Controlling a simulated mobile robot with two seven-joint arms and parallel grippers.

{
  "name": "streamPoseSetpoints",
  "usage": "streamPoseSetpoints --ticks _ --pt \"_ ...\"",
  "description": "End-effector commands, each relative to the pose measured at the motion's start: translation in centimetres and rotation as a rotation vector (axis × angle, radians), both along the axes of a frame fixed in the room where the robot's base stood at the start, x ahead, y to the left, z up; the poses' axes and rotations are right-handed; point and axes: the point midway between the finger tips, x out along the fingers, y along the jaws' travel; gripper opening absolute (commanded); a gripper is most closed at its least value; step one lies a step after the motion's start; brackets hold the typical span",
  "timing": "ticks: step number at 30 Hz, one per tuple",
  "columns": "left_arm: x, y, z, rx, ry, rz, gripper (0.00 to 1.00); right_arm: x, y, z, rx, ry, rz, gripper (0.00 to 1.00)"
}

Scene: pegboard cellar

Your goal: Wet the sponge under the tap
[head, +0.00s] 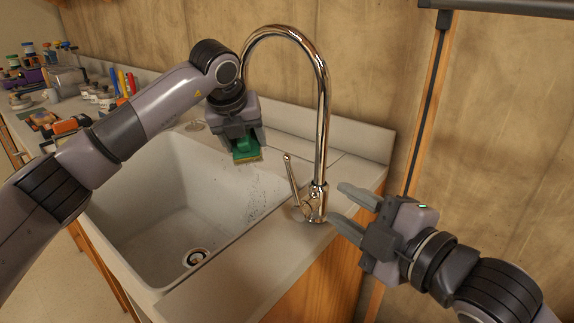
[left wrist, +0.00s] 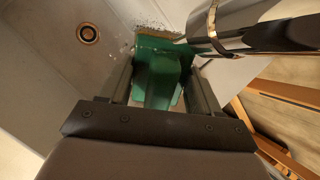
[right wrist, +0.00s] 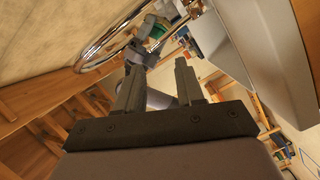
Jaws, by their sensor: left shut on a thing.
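The sponge (head: 247,157) has a green grip on top and a yellowish lower side. My left gripper (head: 243,140) is shut on the green grip and holds the sponge above the sink (head: 150,215). In the left wrist view the green grip (left wrist: 158,80) sits between the fingers. The chrome tap (head: 322,110) arches over toward my left gripper, which hides its spout end. Specks like water drops (head: 257,190) show below the sponge. The tap's lever (head: 292,178) stands tilted up from its base. My right gripper (head: 348,212) is open and empty, just right of the tap base.
The sink has a round drain (head: 196,257). Bottles, jars and tools crowd the counter at the left (head: 60,95). A backsplash and wall stand close behind the tap. The counter's front right corner (head: 240,290) is clear.

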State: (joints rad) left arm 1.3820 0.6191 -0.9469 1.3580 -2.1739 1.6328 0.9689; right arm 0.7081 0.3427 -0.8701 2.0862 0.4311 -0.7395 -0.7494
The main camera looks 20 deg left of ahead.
Motion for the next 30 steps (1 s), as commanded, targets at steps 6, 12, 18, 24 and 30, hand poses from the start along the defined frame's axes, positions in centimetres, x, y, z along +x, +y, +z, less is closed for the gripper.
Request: streamPoseSetpoints --ticks 6,12,18,24,30 --pt "0.0 0.0 0.0 0.000 0.000 0.000 0.39 0.2 1.5 -0.8 -0.334 -0.390 -0.006 0.38" --pt "0.0 0.0 0.0 0.000 0.000 0.000 0.39 0.4 2.6 -1.2 -0.648 -0.742 -0.012 0.38" --pt "0.0 0.0 0.0 0.000 0.000 0.000 0.39 0.3 3.6 -1.3 -0.969 -1.089 -0.017 0.38" --pt "0.0 0.0 0.0 0.000 0.000 0.000 0.39 0.2 4.5 -1.0 -1.260 -1.386 -0.028 0.38" --pt "0.0 0.0 0.0 0.000 0.000 0.000 0.39 0.0 4.9 -0.8 -1.438 -1.556 -0.037 0.38"
